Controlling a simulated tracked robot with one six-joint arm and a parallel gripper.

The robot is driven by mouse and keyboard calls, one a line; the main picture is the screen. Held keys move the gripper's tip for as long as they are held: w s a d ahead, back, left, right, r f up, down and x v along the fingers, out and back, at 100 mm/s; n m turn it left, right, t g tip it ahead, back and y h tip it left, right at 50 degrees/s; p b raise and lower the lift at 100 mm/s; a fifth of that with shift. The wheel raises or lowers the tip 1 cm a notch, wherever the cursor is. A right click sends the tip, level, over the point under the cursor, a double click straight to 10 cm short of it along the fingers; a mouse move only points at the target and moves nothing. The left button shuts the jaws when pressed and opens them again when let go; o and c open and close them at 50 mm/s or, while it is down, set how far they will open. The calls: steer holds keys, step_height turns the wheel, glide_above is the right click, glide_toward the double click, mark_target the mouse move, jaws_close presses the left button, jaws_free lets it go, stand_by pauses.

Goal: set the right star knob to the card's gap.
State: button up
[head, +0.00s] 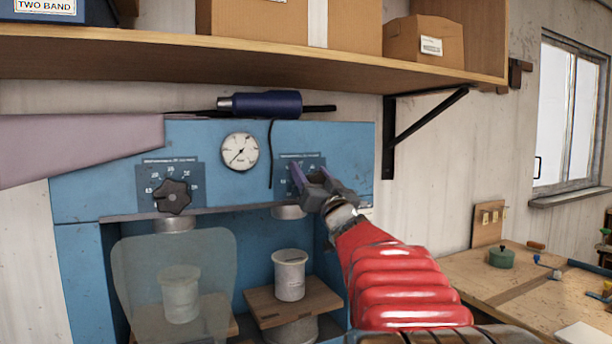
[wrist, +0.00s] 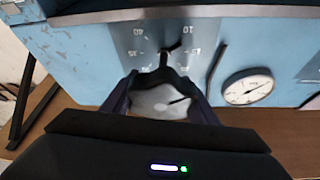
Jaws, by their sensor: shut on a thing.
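The right star knob (wrist: 158,98) sits between my fingers in the wrist view, its shiny face towards the camera and a dark lobe standing up past it. My gripper (head: 309,178) is shut on it and hides it in the head view. The right dial plate (head: 315,158) shows behind my fingers; in the wrist view the plate (wrist: 130,50) appears upside down, with 10, 15, 35 and 40 readable. The exact setting is unclear. The left star knob (head: 173,196) is on its own plate (head: 150,172). I cannot make out a card with a gap.
A round gauge (head: 240,151) is between the plates. A dark blue tool (head: 268,103) lies on top of the blue machine (head: 345,140), its cord hanging beside the right plate. A shelf (head: 250,55) spans above. A spool (head: 290,273) stands below on a wooden block.

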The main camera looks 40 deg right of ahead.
steer(key=m+h, duration=0.1)
steer(key=m, duration=0.1)
steer(key=m+g+h, duration=0.1)
steer(key=m, duration=0.2)
steer(key=shift+d+r+m+g, duration=0.1)
steer(key=shift+d+m+g, duration=0.1)
steer(key=shift+m+g, duration=0.1)
steer(key=shift+s+d+f+m+g+h, duration=0.15)
steer(key=shift+m+g+h, duration=0.2)
steer(key=shift+m, duration=0.5)
steer(key=shift+w+d+f+m+g+h, duration=0.15)
steer(key=shift+m+g+h, duration=0.15)
steer(key=shift+m, duration=0.55)
steer(key=shift+s, duration=0.15)
steer(key=o, duration=1)
steer(key=shift+o, duration=0.2)
steer(key=shift+d, duration=0.1)
steer(key=shift+f, duration=0.1)
